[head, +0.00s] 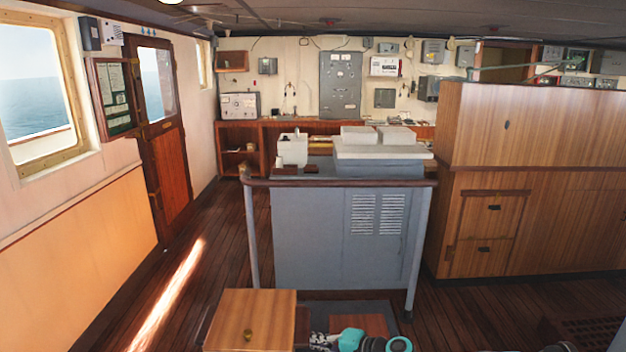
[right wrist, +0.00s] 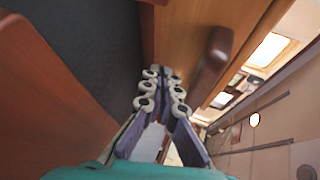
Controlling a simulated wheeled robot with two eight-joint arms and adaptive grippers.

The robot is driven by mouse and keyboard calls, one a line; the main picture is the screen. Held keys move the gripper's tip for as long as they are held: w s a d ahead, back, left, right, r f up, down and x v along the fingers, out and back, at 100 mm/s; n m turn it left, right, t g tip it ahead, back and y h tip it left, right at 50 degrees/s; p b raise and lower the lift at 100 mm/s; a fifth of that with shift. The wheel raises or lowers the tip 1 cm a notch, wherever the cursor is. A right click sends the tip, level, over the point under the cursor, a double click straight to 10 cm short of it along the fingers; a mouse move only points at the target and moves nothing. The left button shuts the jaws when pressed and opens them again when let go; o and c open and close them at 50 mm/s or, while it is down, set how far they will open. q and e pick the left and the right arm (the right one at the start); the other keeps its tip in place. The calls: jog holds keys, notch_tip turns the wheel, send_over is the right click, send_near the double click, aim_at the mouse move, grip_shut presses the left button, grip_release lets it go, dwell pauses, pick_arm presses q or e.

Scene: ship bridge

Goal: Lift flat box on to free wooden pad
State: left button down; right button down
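A light wooden box (head: 250,307) with a round knob stands at the bottom of the head view, its lower part cut off. Right of it, a bare reddish wooden pad (head: 359,323) lies on a dark base, partly covered by my right arm. My right gripper (head: 314,341) points left, low beside the box's right side. In the right wrist view the fingertips (right wrist: 162,73) lie close together at the lower edge of a wooden panel (right wrist: 180,25). Whether they touch it, or hold anything, cannot be told. My left gripper is not in view. I cannot tell which thing is the flat box.
A grey cabinet (head: 310,235) with a handrail stands just behind. A tall wooden cabinet (head: 560,220) is at the right. The plank floor (head: 195,265) is open at the left. A vent grate (head: 592,331) lies at lower right.

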jog(key=shift+d+f, duration=0.1)
jog(key=shift+f, duration=0.05)
jog(key=shift+s+d, duration=0.1)
jog(key=shift+d, duration=0.05)
jog(key=shift+w+v, duration=0.15)
jog(key=shift+v, duration=2.1)
jog(key=shift+w+v, duration=0.1)
jog(key=shift+v, duration=2.15)
jog(key=shift+s+d, duration=0.2)
jog(key=shift+s, duration=3.85)
jog(key=shift+f, duration=0.1)
